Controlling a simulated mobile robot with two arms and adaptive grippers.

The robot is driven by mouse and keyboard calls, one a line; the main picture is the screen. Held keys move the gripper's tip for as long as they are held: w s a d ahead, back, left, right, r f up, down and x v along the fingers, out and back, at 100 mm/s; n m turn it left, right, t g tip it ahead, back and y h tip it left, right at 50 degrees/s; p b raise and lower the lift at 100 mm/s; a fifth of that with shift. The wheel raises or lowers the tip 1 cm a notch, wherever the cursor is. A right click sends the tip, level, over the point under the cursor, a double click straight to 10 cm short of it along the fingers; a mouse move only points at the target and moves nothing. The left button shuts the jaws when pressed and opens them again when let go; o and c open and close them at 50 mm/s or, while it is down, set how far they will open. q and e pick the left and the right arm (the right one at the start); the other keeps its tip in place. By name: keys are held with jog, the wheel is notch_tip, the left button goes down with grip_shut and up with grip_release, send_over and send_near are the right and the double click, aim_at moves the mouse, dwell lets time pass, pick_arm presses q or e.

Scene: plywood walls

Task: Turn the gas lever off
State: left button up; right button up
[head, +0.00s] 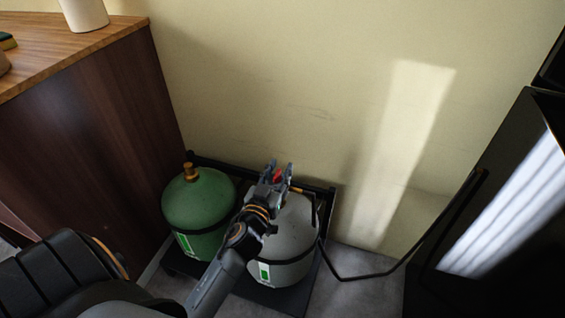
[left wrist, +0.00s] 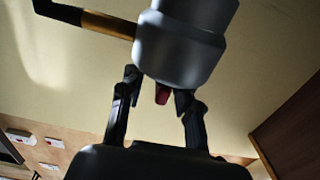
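The red gas lever (head: 278,175) is at the top of the grey gas cylinder (head: 293,222). In the left wrist view the lever (left wrist: 162,94) shows small and dark red, below a grey rounded body (left wrist: 182,45) with a brass-coloured fitting (left wrist: 108,24). My left gripper (head: 279,167) is at the lever, above the grey cylinder. Its fingers stand apart on either side of the lever in the left wrist view (left wrist: 158,90), with gaps visible. The gripper hides part of the valve. My right gripper is not in view.
A green gas cylinder (head: 198,212) stands left of the grey one on a dark rack (head: 325,193). A black hose (head: 385,275) runs right towards a black appliance (head: 500,220). A wooden cabinet (head: 95,140) stands at the left. The wall (head: 330,90) is close behind.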

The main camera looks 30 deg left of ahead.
pick_arm(q)
jog(key=shift+x, duration=1.4)
jog(key=shift+c, duration=0.4)
grip_shut()
